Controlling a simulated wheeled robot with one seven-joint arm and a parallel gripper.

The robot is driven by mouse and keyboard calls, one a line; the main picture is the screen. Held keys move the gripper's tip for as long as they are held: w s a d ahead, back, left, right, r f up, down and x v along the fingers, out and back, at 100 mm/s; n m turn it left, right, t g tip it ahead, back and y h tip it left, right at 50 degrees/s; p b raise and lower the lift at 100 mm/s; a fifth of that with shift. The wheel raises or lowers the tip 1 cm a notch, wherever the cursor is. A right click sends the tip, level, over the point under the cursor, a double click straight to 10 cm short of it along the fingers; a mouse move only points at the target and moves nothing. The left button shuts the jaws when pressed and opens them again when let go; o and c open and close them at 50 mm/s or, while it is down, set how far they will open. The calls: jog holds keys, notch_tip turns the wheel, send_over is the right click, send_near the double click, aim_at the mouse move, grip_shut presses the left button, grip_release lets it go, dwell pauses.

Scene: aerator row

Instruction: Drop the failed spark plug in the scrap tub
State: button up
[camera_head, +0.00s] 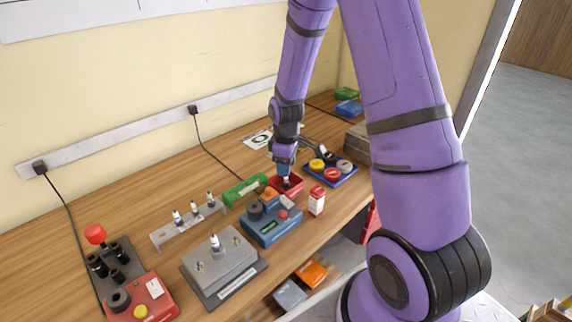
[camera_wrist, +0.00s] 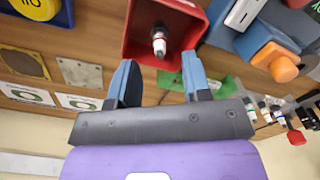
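The red scrap tub (camera_head: 292,190) stands on the bench, and it also shows in the wrist view (camera_wrist: 137,32). My gripper (camera_head: 285,173) is just above the tub. In the wrist view my gripper (camera_wrist: 160,66) has its two blue fingers wide apart, with clear space between them. A spark plug (camera_wrist: 158,40) with a white and dark body shows within the tub's outline, beyond the fingertips and apart from both. I cannot tell whether it rests on the tub's floor. More spark plugs stand in a metal rack (camera_head: 190,226), and one stands in a grey block (camera_head: 225,262).
A blue tester box (camera_head: 272,228) and a red-white carton (camera_head: 317,201) stand close to the tub. A blue tray (camera_head: 345,178) of coloured caps is to its right, a green item (camera_head: 245,190) to its left. A red control box (camera_head: 150,300) is at front left.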

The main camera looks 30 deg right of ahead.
notch_tip(320, 180, up, 7)
dwell(0.7)
dwell(0.3)
jog(key=s+a+r+m+t, duration=0.1)
jog(key=s+a+r+m, duration=0.1)
jog(key=s+r, duration=0.5)
jog(key=s+a+r+m+t, duration=0.2)
jog(key=s+r, duration=0.1)
jog(key=r, duration=0.7)
jog(key=s+a+r+m+t, duration=0.1)
jog(key=s+r+m, duration=0.1)
jog(key=s+r, duration=0.2)
jog(key=s+a+r+m+t, duration=0.1)
jog(key=s+r, duration=0.3)
jog(key=s, duration=0.7)
jog(key=shift+s+a+r+m, duration=0.3)
jog(key=shift+a+m, duration=0.2)
jog(key=shift+m, duration=0.1)
